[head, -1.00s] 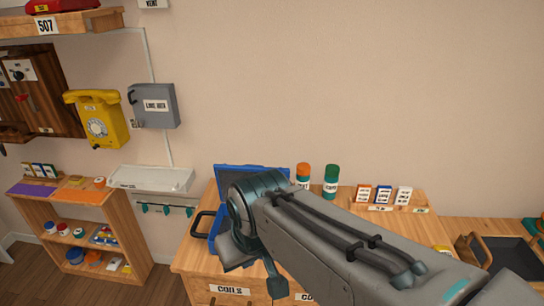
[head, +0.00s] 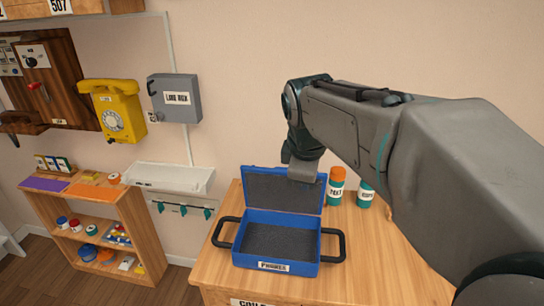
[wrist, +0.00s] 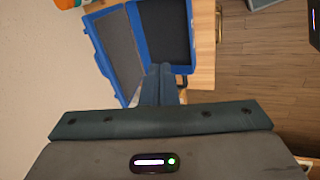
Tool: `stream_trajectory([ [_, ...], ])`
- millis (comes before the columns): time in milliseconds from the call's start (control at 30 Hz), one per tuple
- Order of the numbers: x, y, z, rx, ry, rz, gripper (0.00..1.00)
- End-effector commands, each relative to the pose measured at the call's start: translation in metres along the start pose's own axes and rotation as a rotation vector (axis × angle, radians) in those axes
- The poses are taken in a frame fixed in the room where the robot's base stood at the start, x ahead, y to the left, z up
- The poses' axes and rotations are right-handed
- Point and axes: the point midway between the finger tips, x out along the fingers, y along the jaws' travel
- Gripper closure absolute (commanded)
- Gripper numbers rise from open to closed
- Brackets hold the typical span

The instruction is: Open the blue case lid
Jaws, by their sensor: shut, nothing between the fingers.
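The blue case (head: 326,270) stands on the wooden table with its lid (head: 258,171) raised upright at the back. Its dark foam-lined inside is visible and looks empty. A label reading PHONES is on its front, and black handles stick out at both sides. In the head view my gripper hangs above the lid's right part and hides some of it; its fingertips are hard to make out there. In the wrist view my gripper (wrist: 160,70) has its fingers together with nothing between them, and the open case (wrist: 180,8) shows beyond the fingertips. I cannot tell whether they touch the lid.
Two orange-and-green containers (head: 337,187) stand on the table (head: 215,262) right of the lid, partly near my arm. A yellow dial phone (head: 112,115) and a grey box (head: 175,98) hang on the wall. A low shelf (head: 150,225) stands at the left.

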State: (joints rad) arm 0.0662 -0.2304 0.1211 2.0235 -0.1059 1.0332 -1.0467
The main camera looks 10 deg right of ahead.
Motion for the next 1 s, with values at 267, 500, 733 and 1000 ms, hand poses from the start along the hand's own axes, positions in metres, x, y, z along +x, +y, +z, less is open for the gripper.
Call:
stream_trajectory([
  [267,0.035,0.067,-0.04,-0.665,-0.023,-0.004,1.0],
  [500,0.069,0.118,-0.067,-1.212,-0.022,-0.01,1.0],
  [733,0.093,0.15,-0.08,-1.561,-0.016,-0.011,1.0],
  [1000,0.108,0.159,-0.083,-1.674,-0.012,-0.012,1.0],
])
